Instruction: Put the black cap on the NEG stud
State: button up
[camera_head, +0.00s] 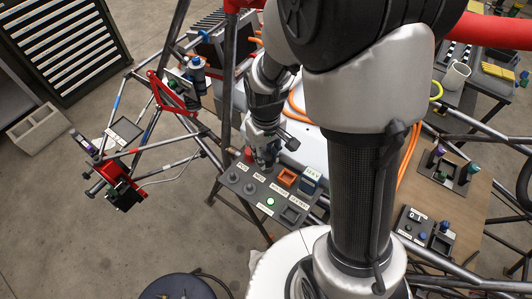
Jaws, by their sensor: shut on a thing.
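My gripper (264,152) points down over the back edge of a grey panel (256,206) with white labels. It is shut on a small dark thing, which I take to be the black cap; the fingers hide most of it. A small red piece (248,155) shows just left of the fingers. The NEG stud cannot be made out; the gripper covers that part of the panel, and the labels are too small to read surely. I cannot tell whether the held piece touches anything below.
A wooden board (455,205) lies right of my arm.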

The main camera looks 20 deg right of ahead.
aim_at(266, 155)
jog(key=shift+r, duration=0.15)
dwell(0.6)
jog(key=shift+r+p, duration=0.6)
jog(key=shift+p, duration=0.1)
dwell(0.6)
jog(key=o, duration=0.5)
jog(key=shift+o, duration=0.2)
notch_tip(266, 155, up, 11)
jog(key=p, duration=0.9)
